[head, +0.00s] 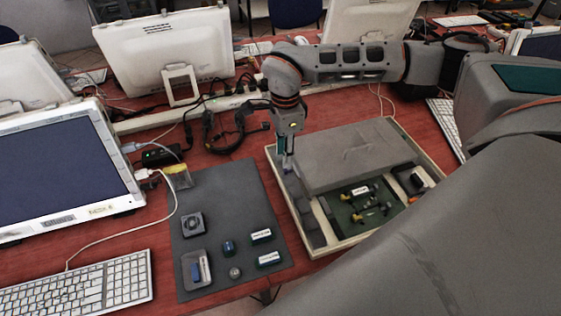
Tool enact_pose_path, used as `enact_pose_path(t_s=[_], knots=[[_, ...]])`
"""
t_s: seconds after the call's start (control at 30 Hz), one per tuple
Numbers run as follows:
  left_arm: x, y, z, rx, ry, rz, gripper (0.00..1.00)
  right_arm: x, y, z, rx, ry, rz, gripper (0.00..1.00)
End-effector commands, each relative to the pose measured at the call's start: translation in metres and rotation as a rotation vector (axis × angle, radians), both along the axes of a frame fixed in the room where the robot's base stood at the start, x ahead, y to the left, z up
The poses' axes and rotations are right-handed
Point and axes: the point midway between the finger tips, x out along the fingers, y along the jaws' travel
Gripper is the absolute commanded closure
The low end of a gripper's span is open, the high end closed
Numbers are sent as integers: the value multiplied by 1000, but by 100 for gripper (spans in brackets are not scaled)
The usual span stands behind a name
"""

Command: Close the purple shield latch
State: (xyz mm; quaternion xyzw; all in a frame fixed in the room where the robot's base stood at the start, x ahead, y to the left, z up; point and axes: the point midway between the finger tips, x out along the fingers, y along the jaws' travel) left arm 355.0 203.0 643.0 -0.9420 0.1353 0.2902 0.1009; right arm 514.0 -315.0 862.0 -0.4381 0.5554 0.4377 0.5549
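An open off-white box (437,170) on the red table holds a large grey cover panel (358,152) and a green circuit board (352,215) with small brass-coloured parts. My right gripper (284,158) points down over the box's left edge, beside the cover panel's left end. Its fingertips hide part of a small bluish-grey piece (291,168) there. This may be the shield latch, but no clearly purple latch can be made out. Whether the latch is open or closed cannot be told. The gap between the fingers is too small to see. My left gripper is not in view.
A dark mat (213,221) left of the box carries several small parts, including a fan (193,224) and labelled blocks. Monitors, cables and a power strip stand behind. A keyboard (86,288) lies front left. My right arm hides the lower right.

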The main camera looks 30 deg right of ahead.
Motion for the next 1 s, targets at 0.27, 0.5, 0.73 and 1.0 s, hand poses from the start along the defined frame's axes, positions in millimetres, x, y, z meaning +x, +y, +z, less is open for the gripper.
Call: enact_pose_path(t_s=[0.27, 0.5, 0.73, 1.0], knots=[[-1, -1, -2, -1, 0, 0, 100, 0, 0, -44, 0, 2, -2, 72], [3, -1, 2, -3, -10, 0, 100, 0, 1, -59, 1, 0, 0, 72], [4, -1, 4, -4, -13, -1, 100, 0, 0, -60, 1, 0, 0, 72], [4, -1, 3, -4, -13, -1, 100, 0, 0, -60, 1, 0, -1, 100]])
